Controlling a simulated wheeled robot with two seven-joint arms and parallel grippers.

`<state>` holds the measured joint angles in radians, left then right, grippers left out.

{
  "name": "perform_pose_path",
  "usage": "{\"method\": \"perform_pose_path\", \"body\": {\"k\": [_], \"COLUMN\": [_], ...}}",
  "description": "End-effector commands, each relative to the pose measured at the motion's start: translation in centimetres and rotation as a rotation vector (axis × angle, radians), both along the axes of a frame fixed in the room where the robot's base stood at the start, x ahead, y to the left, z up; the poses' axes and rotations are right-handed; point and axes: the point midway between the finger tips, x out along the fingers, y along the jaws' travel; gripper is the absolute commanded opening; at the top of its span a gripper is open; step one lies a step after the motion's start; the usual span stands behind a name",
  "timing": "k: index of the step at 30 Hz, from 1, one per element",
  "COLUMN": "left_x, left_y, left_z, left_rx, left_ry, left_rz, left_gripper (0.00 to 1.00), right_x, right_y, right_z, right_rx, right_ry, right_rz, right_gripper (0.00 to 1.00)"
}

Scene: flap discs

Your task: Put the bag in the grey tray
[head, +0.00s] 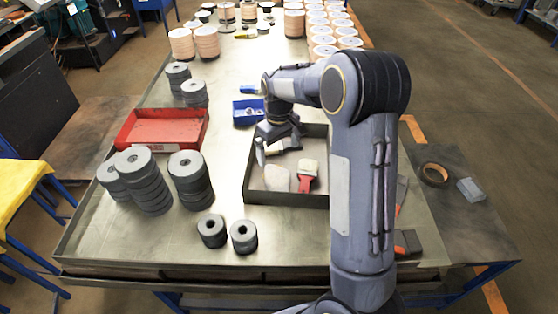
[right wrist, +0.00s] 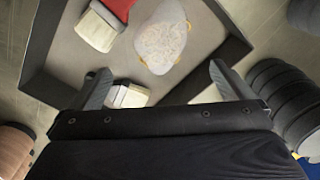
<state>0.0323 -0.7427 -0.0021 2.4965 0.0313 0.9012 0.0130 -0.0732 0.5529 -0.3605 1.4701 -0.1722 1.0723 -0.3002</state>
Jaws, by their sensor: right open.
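The bag (head: 277,178), pale and whitish, lies inside the grey tray (head: 285,198), near its front left corner. In the right wrist view the bag (right wrist: 162,38) shows as a cloudy, crumpled shape on the tray floor, with the dark tray wall (right wrist: 45,85) around it. My right gripper (head: 277,150) is over the back left part of the tray. In the right wrist view its two fingers (right wrist: 160,84) are spread, with nothing held between them, and the bag lies beyond the fingertips. My left gripper is not in view.
A red-handled brush (head: 307,178) lies beside the bag in the tray. Another pale brush (right wrist: 127,95) shows near the fingers. A blue bin (head: 240,119) and a red tray (head: 165,114) stand to the left. Stacks of grey discs (head: 190,180) fill the left side.

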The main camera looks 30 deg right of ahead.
Motion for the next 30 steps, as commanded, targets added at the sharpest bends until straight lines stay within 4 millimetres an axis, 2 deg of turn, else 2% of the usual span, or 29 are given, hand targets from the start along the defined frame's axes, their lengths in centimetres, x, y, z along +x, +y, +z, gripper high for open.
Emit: {"method": "perform_pose_path", "body": {"k": [5,8,12,16,21,24,27,30], "left_x": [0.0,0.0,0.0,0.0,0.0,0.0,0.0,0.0], "left_y": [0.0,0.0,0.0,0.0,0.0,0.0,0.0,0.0], "left_z": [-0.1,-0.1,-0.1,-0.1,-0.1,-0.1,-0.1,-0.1], "left_rx": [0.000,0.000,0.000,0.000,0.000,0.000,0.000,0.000], "left_ry": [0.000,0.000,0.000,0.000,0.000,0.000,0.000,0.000], "left_rz": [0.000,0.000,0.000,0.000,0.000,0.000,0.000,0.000], "left_gripper": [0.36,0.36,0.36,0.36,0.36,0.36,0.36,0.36], "right_x": [-0.9,-3.4,-9.2,-15.4,-22.4,-25.1,-26.7,-27.3], "right_y": [0.2,0.9,3.1,5.9,9.5,11.0,11.8,12.2], "right_z": [1.9,4.2,8.1,10.5,10.8,10.1,9.3,8.9], "right_rx": [0.024,0.083,0.203,0.296,0.370,0.388,0.396,0.399], "right_ry": [-0.021,-0.064,-0.165,-0.262,-0.366,-0.408,-0.434,-0.444], "right_rz": [-0.017,-0.058,-0.130,-0.186,-0.241,-0.264,-0.280,-0.287], "right_gripper": [1.00,1.00,1.00,1.00,1.00,1.00,1.00,1.00]}}
